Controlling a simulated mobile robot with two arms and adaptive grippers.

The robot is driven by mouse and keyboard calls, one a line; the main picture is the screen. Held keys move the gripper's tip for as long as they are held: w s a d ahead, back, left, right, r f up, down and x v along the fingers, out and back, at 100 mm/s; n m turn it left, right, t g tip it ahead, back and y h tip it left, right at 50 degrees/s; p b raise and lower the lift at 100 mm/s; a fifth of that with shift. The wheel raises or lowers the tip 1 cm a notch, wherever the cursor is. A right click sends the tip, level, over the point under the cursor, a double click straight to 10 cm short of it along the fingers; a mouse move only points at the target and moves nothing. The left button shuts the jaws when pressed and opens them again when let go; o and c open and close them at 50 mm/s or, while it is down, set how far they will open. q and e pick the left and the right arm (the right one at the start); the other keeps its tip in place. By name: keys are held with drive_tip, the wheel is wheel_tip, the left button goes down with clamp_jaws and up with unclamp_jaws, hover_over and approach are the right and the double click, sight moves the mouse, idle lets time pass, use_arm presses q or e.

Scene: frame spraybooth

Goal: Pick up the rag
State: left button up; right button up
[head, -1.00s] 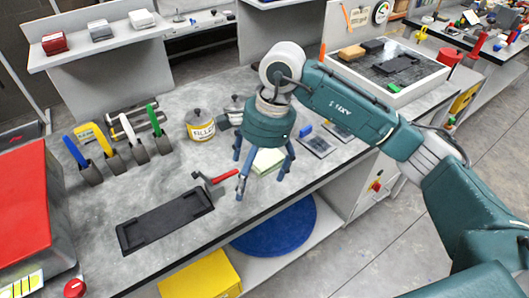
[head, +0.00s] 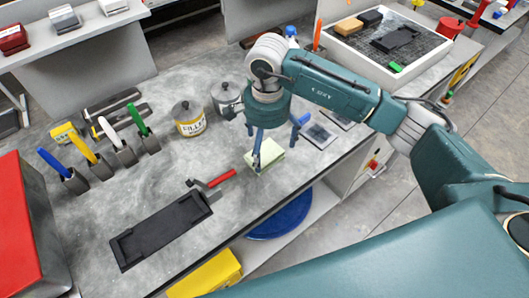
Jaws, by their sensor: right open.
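The rag (head: 269,159) looks like a pale yellow-green folded cloth lying flat on the grey workbench (head: 240,205), near its front edge. My right gripper (head: 274,150) points down over the rag with its blue-grey fingers spread open. One finger covers part of the rag's left side in the picture, and another shows to its right. I cannot tell whether any finger touches the rag. The gripper holds nothing. My left gripper is not in view.
A red-handled tool (head: 221,178) and a black tray (head: 160,230) lie left of the rag. A filler can (head: 189,121) and a grey can (head: 226,98) stand behind. Flat dark-faced pieces (head: 319,135) lie to the right. A white-rimmed tray (head: 345,48) is farther back.

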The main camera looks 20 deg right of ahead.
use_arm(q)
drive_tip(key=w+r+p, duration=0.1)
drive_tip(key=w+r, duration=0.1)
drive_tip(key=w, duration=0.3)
use_arm(e)
drive_tip(key=f, duration=0.3)
drive_tip(key=shift+s+d+f, duration=0.1)
drive_tip(key=shift+s, duration=0.25)
drive_tip(key=shift+f, duration=0.25)
drive_tip(key=shift+w, duration=0.15)
drive_tip(key=c, duration=1.2)
drive_tip(key=shift+o, duration=0.2)
drive_tip(key=shift+r, duration=0.3)
wheel_tip(320, 180, up, 11)
drive_tip(key=b, duration=0.3)
drive_tip(key=shift+r, duration=0.15)
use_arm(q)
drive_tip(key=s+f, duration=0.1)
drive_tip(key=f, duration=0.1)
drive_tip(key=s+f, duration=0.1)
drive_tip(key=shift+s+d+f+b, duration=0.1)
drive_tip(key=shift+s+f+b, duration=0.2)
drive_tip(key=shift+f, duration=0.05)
use_arm(e)
wheel_tip(320, 180, up, 8)
hover_over(268, 156)
